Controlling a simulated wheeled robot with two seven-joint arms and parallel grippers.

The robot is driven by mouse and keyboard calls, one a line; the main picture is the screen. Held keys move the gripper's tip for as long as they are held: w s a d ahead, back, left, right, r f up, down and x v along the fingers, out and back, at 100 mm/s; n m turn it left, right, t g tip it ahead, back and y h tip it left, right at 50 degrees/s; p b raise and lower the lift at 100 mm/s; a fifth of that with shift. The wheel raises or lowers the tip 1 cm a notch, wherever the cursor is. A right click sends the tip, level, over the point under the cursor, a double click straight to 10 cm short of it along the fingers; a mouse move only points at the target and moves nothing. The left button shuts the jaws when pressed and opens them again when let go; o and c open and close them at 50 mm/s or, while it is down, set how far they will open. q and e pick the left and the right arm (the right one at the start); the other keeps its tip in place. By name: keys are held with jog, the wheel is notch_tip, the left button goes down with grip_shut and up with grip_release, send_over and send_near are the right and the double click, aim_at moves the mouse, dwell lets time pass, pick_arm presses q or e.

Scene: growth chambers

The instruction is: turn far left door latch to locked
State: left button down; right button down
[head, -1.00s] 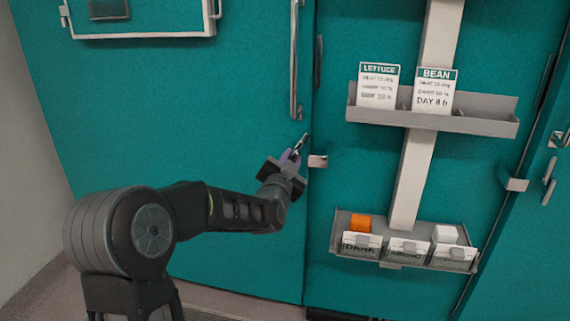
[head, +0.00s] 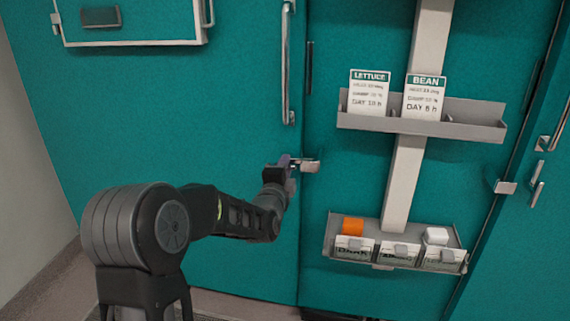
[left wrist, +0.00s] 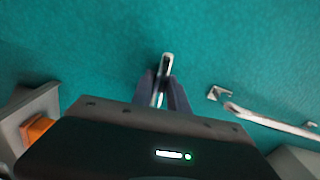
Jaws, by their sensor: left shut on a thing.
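The far left door (head: 130,130) is a teal panel, closed against the panel to its right. My left gripper (head: 289,164) is at its right edge, below the long vertical handle. It is shut on the silver latch lever (left wrist: 166,66), which stands out between the fingers (left wrist: 161,92) in the left wrist view. In the head view the lever lies about level, close beside the metal catch (head: 310,166) on the neighbouring panel. The fingers hide part of the lever, so I cannot tell whether it sits in the catch. My right gripper is not in view.
The long door handle (head: 286,70) stands just above my gripper. A framed window (head: 133,42) is at upper left.

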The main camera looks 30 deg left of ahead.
pick_arm(q)
jog(key=shift+m, duration=0.6)
jog(key=c, duration=1.3)
grip_release()
jog(key=p+v, duration=0.1)
jog(key=v, duration=0.6)
jog(key=shift+s+d, duration=0.15)
jog(key=shift+s, duration=0.2)
jog(key=shift+f, duration=0.1)
